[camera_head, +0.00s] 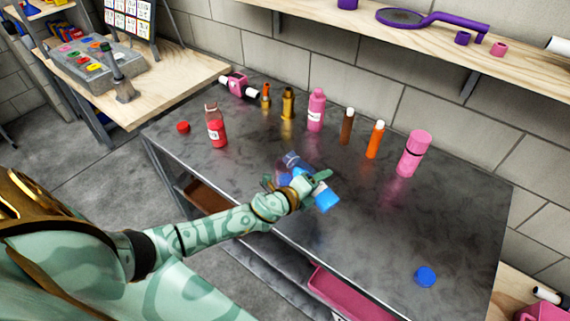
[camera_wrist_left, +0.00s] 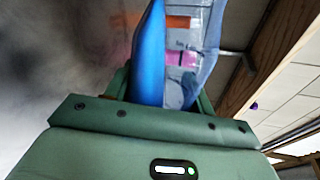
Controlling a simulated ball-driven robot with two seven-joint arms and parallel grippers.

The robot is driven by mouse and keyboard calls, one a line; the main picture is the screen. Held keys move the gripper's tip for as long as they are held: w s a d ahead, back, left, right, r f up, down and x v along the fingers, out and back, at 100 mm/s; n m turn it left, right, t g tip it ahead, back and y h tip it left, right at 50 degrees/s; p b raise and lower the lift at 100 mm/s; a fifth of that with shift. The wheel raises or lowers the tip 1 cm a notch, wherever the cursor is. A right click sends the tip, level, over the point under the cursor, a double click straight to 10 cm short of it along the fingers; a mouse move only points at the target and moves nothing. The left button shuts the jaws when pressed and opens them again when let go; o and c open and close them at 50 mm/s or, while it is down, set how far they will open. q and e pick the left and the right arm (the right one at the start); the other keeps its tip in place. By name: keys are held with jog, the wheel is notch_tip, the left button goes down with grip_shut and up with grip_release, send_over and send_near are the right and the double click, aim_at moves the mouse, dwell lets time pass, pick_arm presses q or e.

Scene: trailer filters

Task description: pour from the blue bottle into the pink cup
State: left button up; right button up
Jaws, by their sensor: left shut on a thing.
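My left gripper (camera_head: 312,184) is shut on the blue bottle (camera_head: 327,201) over the front middle of the grey table. The bottle looks tilted, with a clear end at the upper left and a solid blue end at the lower right; my fingers hide part of it, and I cannot tell where its mouth is. In the left wrist view blue and clear parts of the bottle (camera_wrist_left: 150,58) show between the fingers. My right gripper is not in view.
A red bottle (camera_head: 216,130), a pink bottle (camera_head: 316,112), a brown bottle (camera_head: 347,126) and an orange bottle (camera_head: 375,140) stand on the table (camera_head: 370,230). A blue cap (camera_head: 425,276) lies front right, a red cap (camera_head: 183,127) left. The front right is mostly clear.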

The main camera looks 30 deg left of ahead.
pick_arm(q)
jog(key=shift+a+r+n+p, duration=0.1)
jog(key=shift+r+n+p, duration=0.45)
jog(key=shift+r, duration=0.1)
dwell(1.1)
